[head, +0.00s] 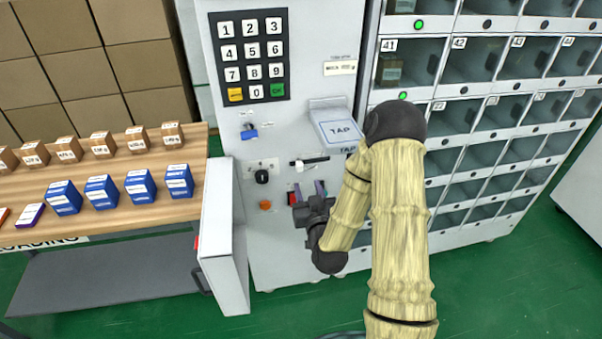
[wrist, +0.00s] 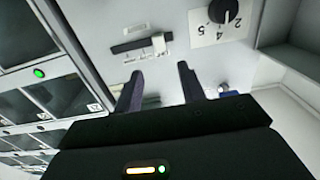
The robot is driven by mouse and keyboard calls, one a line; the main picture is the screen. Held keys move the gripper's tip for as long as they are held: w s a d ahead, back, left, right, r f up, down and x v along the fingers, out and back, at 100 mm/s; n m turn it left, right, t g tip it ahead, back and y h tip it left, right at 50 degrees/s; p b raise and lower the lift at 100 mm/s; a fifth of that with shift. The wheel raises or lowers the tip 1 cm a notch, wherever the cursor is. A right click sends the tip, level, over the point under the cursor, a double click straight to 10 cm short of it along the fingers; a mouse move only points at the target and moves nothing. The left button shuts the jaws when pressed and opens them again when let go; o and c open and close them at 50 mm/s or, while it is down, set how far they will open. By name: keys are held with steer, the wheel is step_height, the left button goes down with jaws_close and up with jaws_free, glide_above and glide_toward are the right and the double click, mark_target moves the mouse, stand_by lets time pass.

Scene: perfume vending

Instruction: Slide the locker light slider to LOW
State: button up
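The light slider (head: 309,162) is a dark horizontal track with a pale handle on the white machine front, below the keypad and TAP reader. In the wrist view the slider track (wrist: 130,46) shows with its pale handle (wrist: 158,43) at the right end, as that view is turned around. Its small labels are too small to read. My gripper (head: 307,188) is just below the slider in the head view. In the wrist view my gripper (wrist: 159,82) is open and empty, its two dark fingers apart and pointing towards the panel, with the handle beyond the gap, not visibly touched.
A black rotary knob (head: 262,176) sits left of the slider, with an orange button (head: 265,205) below. An open white door (head: 222,235) juts out at left. Glass lockers (head: 480,115) fill the right. A table (head: 110,205) with boxes stands at far left.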

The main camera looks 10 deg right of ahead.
mark_target(300, 166)
steer(key=w+p, duration=0.1)
steer(key=w, duration=0.8)
steer(key=shift+w, duration=0.15)
jaws_close()
